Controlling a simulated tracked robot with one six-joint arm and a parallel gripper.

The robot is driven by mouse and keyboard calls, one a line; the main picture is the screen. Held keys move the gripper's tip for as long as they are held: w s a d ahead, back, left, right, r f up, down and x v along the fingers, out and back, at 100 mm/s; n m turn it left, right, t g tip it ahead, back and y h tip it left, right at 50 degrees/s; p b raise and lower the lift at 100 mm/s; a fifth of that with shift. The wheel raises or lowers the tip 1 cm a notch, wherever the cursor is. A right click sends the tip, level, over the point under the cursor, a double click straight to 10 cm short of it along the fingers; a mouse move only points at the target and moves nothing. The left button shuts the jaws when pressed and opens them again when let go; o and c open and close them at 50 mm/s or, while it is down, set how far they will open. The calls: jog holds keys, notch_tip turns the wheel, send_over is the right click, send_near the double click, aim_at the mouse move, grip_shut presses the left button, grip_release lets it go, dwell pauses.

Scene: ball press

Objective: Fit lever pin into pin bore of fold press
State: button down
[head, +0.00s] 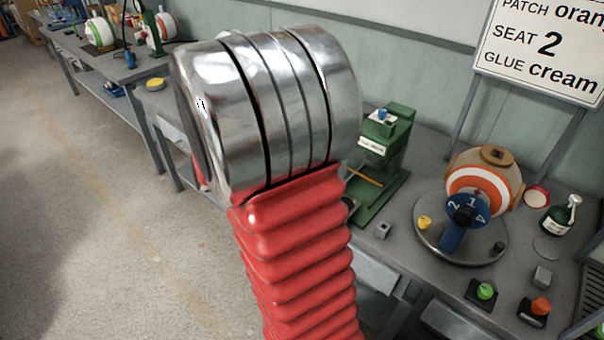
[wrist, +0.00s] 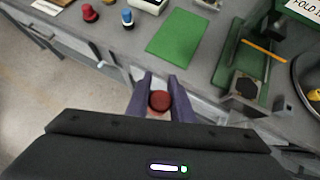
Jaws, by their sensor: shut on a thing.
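My gripper (wrist: 160,92) shows in the wrist view, its two purple-grey fingers shut on a dark red round-ended piece (wrist: 160,101). It is seen end-on, so a pin shaft cannot be made out; I take it as the lever pin. It is held in front of the bench edge, to the left of the green fold press (wrist: 228,66). The fold press also stands on the bench in the head view (head: 398,120), just right of my arm, with a white label and an orange rod across it. The pin bore cannot be made out. My gripper is hidden in the head view.
A green mat (wrist: 175,35) lies left of the press, with a red piece (wrist: 90,13) and a blue piece (wrist: 128,17) beyond it. In the head view, a round stand with an orange-white ball (head: 483,180) and a sign (head: 545,45) are right. Open floor lies left.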

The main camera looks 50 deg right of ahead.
jog(key=w+a+n+t+y, duration=0.2)
jog(key=w+a+n, duration=0.2)
jog(key=a, duration=0.7)
jog(key=w+a+r+n+t+y, duration=0.1)
jog(key=w+a+n+t+y, duration=0.1)
jog(key=a, duration=0.9)
jog(key=w+a+n+t+y, duration=0.2)
jog(key=w+a+n, duration=0.3)
jog(key=a, duration=0.6)
jog(key=shift+w+a+r+n, duration=0.15)
jog(key=shift+w+a+n, duration=0.15)
jog(key=shift+w, duration=0.65)
jog(key=shift+s, duration=0.1)
